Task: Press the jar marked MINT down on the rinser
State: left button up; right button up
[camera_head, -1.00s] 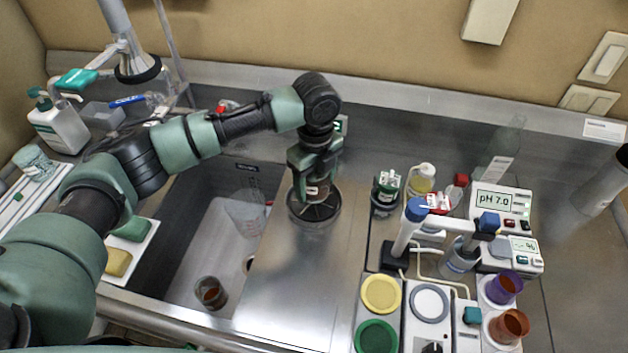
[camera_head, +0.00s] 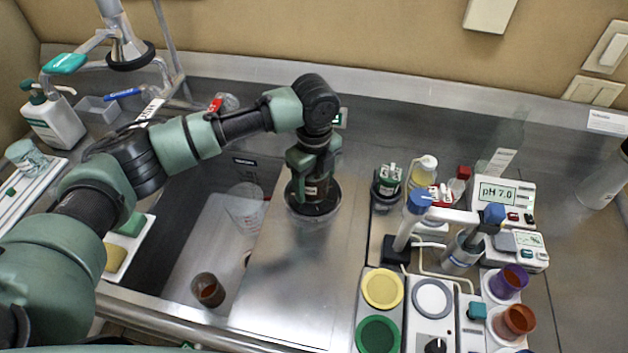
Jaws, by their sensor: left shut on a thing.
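My left gripper (camera_head: 312,186) points down over the rinser (camera_head: 327,208), a round black-topped fitting on the steel counter. It is shut on a dark jar (camera_head: 311,188) with a small pale label, too small to read. The jar is on or just above the rinser's black top; I cannot tell whether it is pressed down. The fingers and wrist hide much of the jar. My right gripper is out of view.
The sink (camera_head: 185,235) lies left of the rinser, with a brown-filled glass (camera_head: 208,290) and a clear beaker (camera_head: 245,205) in it. To the right stand a dark green-topped container (camera_head: 387,187), a pH meter (camera_head: 497,193) and a probe stand (camera_head: 401,238).

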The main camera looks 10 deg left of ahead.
aim_at(313, 179)
pick_arm(q)
jog(key=shift+f, duration=1.1)
dwell(0.6)
dwell(1.1)
jog(key=shift+r, duration=0.15)
notch_tip(313, 179, up, 8)
jog(key=p, duration=0.8)
dwell(0.8)
